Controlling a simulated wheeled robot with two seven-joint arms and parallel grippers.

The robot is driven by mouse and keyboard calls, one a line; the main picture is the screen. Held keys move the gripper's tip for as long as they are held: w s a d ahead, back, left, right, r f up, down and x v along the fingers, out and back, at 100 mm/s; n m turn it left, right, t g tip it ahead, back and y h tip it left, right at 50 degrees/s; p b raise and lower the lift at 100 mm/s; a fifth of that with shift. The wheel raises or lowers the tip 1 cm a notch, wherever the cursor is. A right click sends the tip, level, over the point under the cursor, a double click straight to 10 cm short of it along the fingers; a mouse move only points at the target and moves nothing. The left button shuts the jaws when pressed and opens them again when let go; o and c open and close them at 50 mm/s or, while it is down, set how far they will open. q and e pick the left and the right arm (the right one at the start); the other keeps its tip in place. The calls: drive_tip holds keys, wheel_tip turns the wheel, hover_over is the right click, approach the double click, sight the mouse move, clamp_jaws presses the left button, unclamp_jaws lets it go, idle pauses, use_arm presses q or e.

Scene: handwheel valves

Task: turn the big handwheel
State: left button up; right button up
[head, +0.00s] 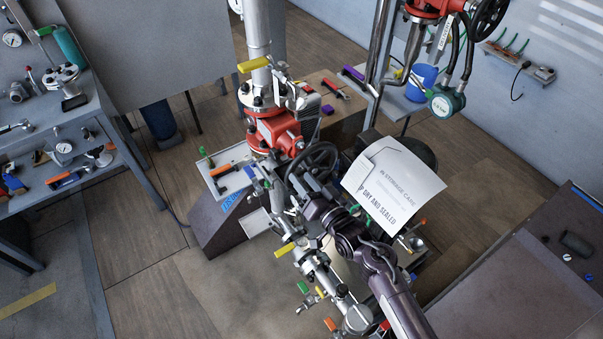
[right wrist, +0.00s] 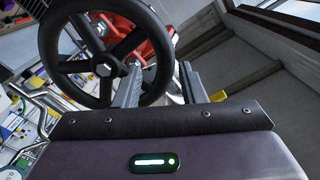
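The big handwheel (head: 318,155) is dark, with a round rim and spokes, and sits in front of a red valve body (head: 279,130) on the vertical pipe. In the right wrist view the wheel (right wrist: 48,45) fills the upper left. My right gripper (head: 309,186) is at the wheel and hides part of it in the head view. In the right wrist view its fingers (right wrist: 160,82) are apart. One finger is at the inside of the rim and the other outside it, with gaps showing beside the rim. Contact cannot be made out. My left gripper is not in view.
A white sign (head: 393,183) stands just right of my right gripper. A smaller handwheel (head: 490,17) is on a red valve at the upper right. Pipework with coloured handles (head: 285,250) is below the wheel. A workbench (head: 98,108) with tools is on the left.

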drive_tip(key=shift+s+d+p, duration=0.3)
drive_tip(key=shift+s+p, duration=0.1)
drive_tip(key=shift+p, duration=0.1)
drive_tip(key=v, duration=0.3)
drive_tip(key=shift+a+p, duration=0.1)
drive_tip(key=shift+p, duration=0.3)
